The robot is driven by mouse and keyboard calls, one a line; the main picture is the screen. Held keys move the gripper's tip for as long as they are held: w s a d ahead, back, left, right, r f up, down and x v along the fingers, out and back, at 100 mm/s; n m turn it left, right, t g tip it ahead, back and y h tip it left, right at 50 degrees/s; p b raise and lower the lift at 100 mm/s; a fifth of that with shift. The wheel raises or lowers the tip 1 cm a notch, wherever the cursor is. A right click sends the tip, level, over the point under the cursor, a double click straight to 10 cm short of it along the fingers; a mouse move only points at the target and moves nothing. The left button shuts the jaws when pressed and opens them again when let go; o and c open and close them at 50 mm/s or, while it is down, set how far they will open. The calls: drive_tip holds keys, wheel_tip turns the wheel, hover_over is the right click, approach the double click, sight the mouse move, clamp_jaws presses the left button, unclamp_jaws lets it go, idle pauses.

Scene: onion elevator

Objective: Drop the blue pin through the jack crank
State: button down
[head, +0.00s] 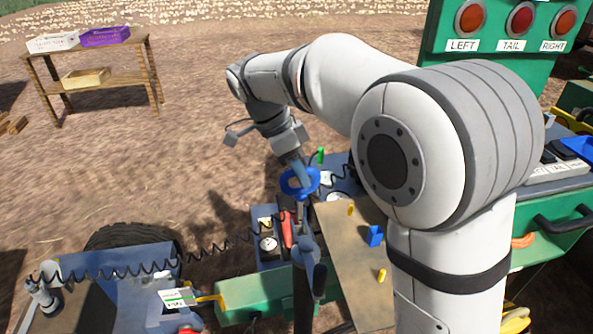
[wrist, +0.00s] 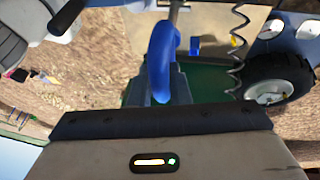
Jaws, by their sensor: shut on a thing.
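The blue pin (head: 299,182) has a large blue ring handle. My gripper (head: 297,168) is shut on it and holds it ring up, over the jack (head: 306,250). A grey shank runs down from the ring toward the jack's top; I cannot tell whether its tip touches or enters the crank (head: 320,279). The crank hangs dark blue-grey at the jack's right side. In the wrist view the pin's blue ring (wrist: 161,55) rises edge-on from the jaws, with a grey shank beyond it. The crank's hole is not visible.
A tan board (head: 350,240) with a blue block (head: 375,236) and small yellow pegs lies right of the jack. A red-handled tool (head: 287,229) and coiled black cable (head: 130,268) are close on the left. A green control panel (head: 510,60) stands at right.

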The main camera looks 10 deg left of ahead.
drive_tip(key=shift+f+b, duration=2.75)
drive_tip(key=shift+f, duration=1.5)
drive_tip(key=c, duration=1.3)
unclamp_jaws()
drive_tip(key=shift+o, duration=0.6)
drive_tip(key=o, duration=0.3)
drive_tip(key=shift+w, duration=0.1)
drive_tip(key=shift+r+p, duration=2.65)
drive_tip(key=shift+r, duration=0.9)
